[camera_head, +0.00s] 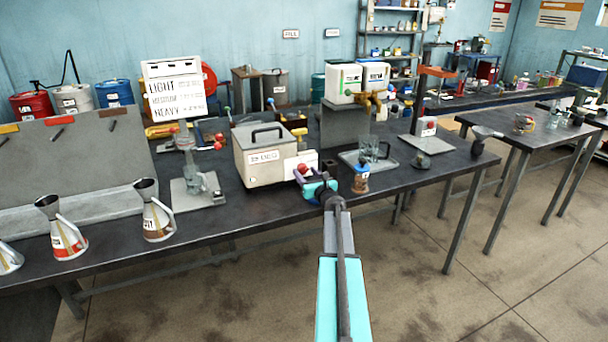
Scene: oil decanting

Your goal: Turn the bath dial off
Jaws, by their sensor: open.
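The bath looks to be the cream box (255,170) with a black lid handle, standing on the dark bench. A small panel at its right end carries a red dial (303,169); its setting is too small to read. The jaws partly cover the dial's lower side. I cannot tell whether they touch it or whether the dial lies between them.
A brown bottle with a blue cap (361,180) stands close to the right of my gripper. A glass on a tray (369,150) is behind it. Open floor lies in front.

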